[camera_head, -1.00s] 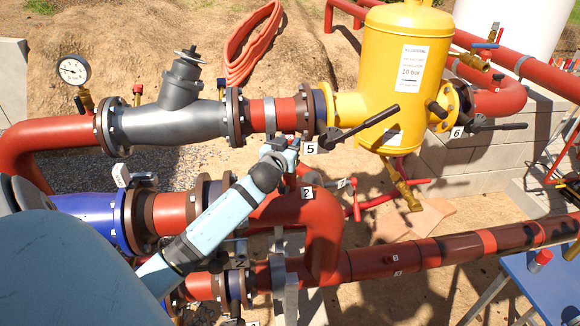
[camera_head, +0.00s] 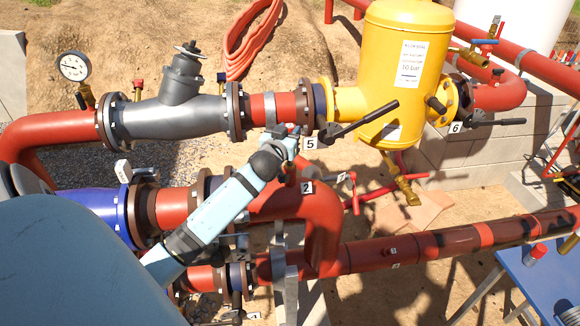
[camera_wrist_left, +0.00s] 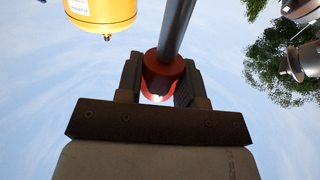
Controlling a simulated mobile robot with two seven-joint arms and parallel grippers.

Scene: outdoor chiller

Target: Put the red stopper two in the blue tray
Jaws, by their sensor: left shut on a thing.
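My left gripper (camera_head: 286,142) is among the pipes near the tag marked 5, below the grey valve's pipe. In the left wrist view its two fingers (camera_wrist_left: 160,84) are closed around a red stopper (camera_wrist_left: 163,70). A dark rod runs up from behind or beside the stopper; I cannot tell whether they touch. In the head view the held stopper is not clearly visible. My right gripper is not in view.
A yellow vessel (camera_head: 408,60) stands right of the gripper, with a black lever (camera_head: 365,122) reaching toward it. Red pipes (camera_head: 320,225) lie below and right. A long red pipe (camera_head: 420,247) runs between the gripper and the blue surface. Open sandy ground lies behind.

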